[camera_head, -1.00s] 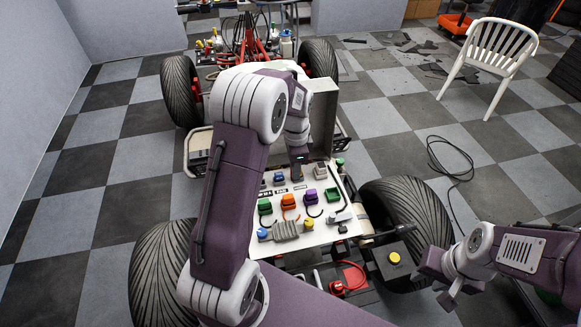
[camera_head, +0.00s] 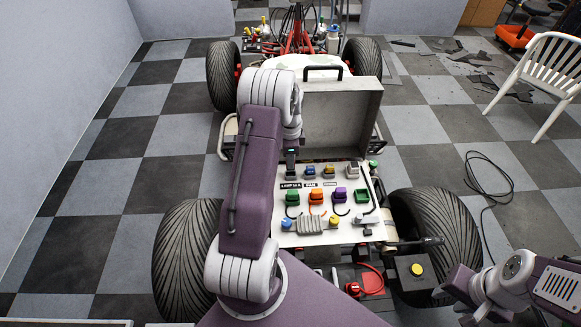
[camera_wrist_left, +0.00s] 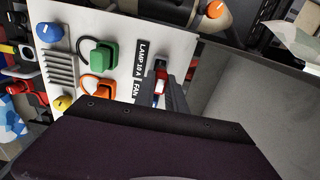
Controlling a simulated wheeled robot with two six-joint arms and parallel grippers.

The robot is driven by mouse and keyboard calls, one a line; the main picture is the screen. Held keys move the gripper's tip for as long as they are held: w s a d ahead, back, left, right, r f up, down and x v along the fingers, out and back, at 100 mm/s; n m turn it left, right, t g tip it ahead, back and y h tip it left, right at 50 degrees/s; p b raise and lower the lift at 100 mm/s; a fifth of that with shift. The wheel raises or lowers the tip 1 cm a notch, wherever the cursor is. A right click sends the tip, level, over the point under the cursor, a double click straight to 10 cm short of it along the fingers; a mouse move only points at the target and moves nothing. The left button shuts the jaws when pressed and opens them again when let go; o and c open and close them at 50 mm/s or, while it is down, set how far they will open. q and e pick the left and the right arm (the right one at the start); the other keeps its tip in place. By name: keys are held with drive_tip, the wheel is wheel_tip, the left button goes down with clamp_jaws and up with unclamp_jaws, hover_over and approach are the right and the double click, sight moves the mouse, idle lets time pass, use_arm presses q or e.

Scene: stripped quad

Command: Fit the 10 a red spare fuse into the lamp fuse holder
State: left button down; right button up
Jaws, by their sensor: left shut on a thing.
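The left gripper (camera_wrist_left: 165,94) is shut on the red fuse (camera_wrist_left: 159,85), which shows red with a pale part between the fingertips. In the wrist view the fingertips are close beside the LAMP 10 A label (camera_wrist_left: 142,69), at the dark lamp fuse holder (camera_wrist_left: 161,66), which the fingers partly cover. I cannot tell whether the fuse is inside the holder or just over it. In the head view the left gripper (camera_head: 291,157) is at the panel's upper left, above the lamp label (camera_head: 290,186). My right gripper (camera_head: 450,286) is at the lower right, away from the panel; its jaws are unclear.
The white panel (camera_head: 300,238) carries other fuse holders (camera_head: 328,171), green (camera_head: 292,197), orange (camera_head: 316,196) and purple (camera_head: 339,195) connectors, and knobs. The raised grey lid (camera_head: 345,115) stands behind it. Large tyres (camera_head: 440,225) flank it. A chair (camera_head: 540,75) stands right.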

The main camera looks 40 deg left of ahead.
use_arm(q)
wheel_tip(320, 180, down, 4)
drive_tip(key=shift+r, duration=0.1)
drive_tip(key=shift+f, duration=0.25)
drive_tip(key=c, duration=1.4)
unclamp_jaws()
